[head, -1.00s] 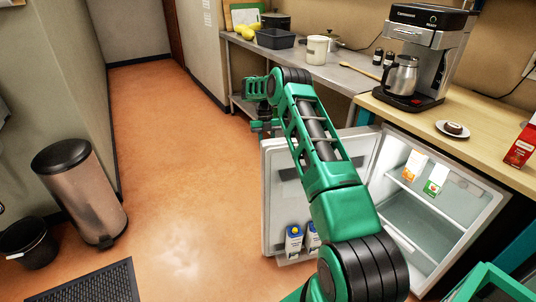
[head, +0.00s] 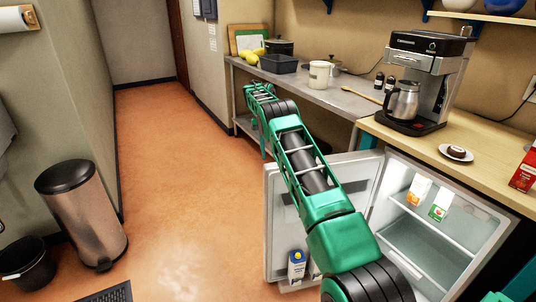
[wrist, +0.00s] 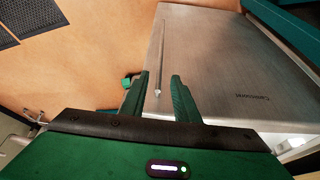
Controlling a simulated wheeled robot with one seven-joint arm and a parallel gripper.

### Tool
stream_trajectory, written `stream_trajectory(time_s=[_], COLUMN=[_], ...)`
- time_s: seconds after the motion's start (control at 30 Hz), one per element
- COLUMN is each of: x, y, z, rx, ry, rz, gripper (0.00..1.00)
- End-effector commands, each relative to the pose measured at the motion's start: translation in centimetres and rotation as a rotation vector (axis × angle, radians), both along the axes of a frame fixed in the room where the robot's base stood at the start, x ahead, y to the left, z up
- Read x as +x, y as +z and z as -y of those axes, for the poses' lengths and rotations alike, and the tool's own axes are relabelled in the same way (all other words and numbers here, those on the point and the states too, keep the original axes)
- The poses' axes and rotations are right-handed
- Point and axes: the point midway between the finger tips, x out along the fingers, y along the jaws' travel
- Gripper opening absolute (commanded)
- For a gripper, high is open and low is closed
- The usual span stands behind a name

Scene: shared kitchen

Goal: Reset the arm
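My gripper (wrist: 157,92) shows in the wrist view with its two green fingers apart and nothing held between them. Past the fingers is the brushed metal outer face of the fridge door (wrist: 225,70), with a long thin handle (wrist: 161,55). The fingertips appear near the lower end of the handle in the picture, but I cannot tell the gap. In the head view my green arm stretches from the lower right up and away, passing in front of the open fridge door (head: 283,235). My gripper cannot be made out there.
The fridge (head: 430,235) stands open under the wooden counter (head: 410,140), with cartons inside and in the door. A coffee machine (head: 425,75) is above. A steel table (head: 335,98) stands behind the arm. A bin (head: 80,215) is at left; the middle floor is clear.

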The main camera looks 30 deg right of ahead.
Motion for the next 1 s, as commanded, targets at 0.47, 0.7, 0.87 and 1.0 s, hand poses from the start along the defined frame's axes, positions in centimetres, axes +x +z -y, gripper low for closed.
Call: stream_trajectory(time_s=[0.47, 0.7, 0.87, 1.0], x=[0.0, -0.3, -1.9, -4.2], y=[0.1, 1.2, 4.9, 8.9], z=[0.0, 0.2, 0.7, 1.2], rx=[0.0, 0.007, 0.037, 0.075], ry=[0.0, 0.04, 0.199, 0.397], rz=[-0.001, 0.007, 0.033, 0.062], gripper=[0.28, 0.28, 0.28, 0.28])
